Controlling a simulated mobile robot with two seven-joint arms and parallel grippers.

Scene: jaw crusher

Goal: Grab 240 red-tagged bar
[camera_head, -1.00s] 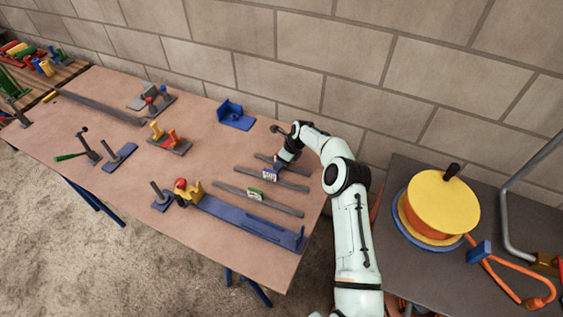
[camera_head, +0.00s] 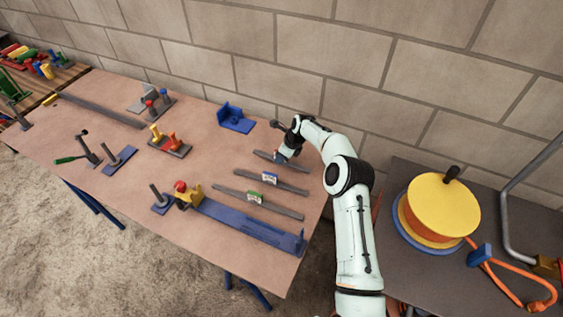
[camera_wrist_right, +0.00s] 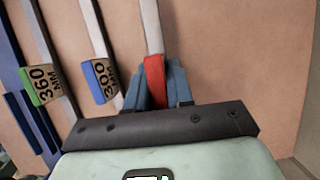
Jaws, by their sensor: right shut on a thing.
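My right gripper (camera_head: 281,156) is at the back right of the table. It is shut on the red-tagged bar, a short grey bar (camera_head: 263,154) that shows on both sides of the fingers. In the right wrist view the red tag (camera_wrist_right: 155,80) sits between the blue fingers (camera_wrist_right: 162,88) of the gripper. No number can be read on this tag. I cannot tell whether the bar touches the table. My left gripper is out of view.
Beside it lie a blue-tagged 300 mm bar (camera_wrist_right: 101,80) and a green-tagged 360 mm bar (camera_wrist_right: 42,84). A long blue fixture (camera_head: 250,225) lies nearer the table's front edge. A blue bracket (camera_head: 235,118) stands behind to the left. The brick wall (camera_head: 300,60) is close behind.

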